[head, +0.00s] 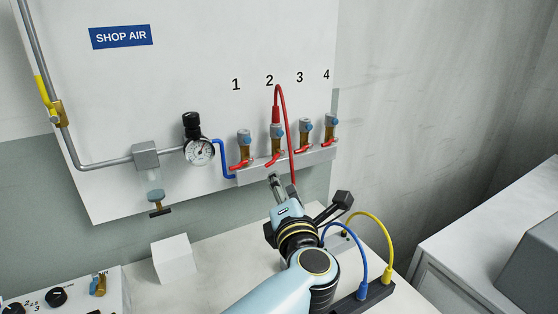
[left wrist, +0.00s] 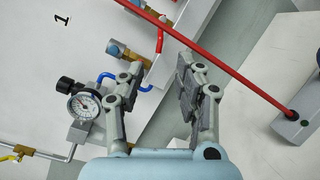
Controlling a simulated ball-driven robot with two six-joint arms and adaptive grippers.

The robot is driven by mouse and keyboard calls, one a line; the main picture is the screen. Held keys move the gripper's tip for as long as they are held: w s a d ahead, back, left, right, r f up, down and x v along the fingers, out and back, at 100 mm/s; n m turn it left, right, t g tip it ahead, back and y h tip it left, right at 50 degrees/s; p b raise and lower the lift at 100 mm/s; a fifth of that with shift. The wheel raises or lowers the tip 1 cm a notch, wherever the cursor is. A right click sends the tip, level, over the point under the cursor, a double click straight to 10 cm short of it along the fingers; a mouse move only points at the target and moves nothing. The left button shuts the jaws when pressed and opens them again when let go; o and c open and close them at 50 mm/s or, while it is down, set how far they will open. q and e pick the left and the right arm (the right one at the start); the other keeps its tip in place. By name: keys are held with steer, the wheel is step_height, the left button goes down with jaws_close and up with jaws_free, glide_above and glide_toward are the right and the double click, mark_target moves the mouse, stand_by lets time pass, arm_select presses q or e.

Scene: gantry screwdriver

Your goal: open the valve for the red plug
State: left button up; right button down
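The red plug (head: 276,115) sits upright in the port under number 2 on the wall panel. Its red hose loops over and down to the right, and it crosses the left wrist view (left wrist: 235,75) diagonally. Below the plug is a brass valve with a red lever (head: 272,160), pointing roughly sideways. My left gripper (head: 280,186) is just below the manifold, under port 2, apart from the lever. In the left wrist view its fingers (left wrist: 160,70) are spread and empty. A red lever (left wrist: 160,38) shows beyond the fingertips; I cannot tell which port it serves. My right gripper is not in view.
Similar valves with red levers stand under numbers 1 (head: 240,164), 3 (head: 303,150) and 4 (head: 329,142), close together. A pressure gauge (head: 199,152) and blue hose (head: 222,160) are to the left. Blue and yellow cables (head: 372,220) arch over the bench at right.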

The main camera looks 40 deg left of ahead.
mark_target(273, 163)
arm_select(q)
steer(key=b+x, duration=0.1)
steer(key=x, duration=0.8)
steer(key=shift+w+a, duration=0.1)
steer(key=shift+a, duration=0.15)
jaws_close()
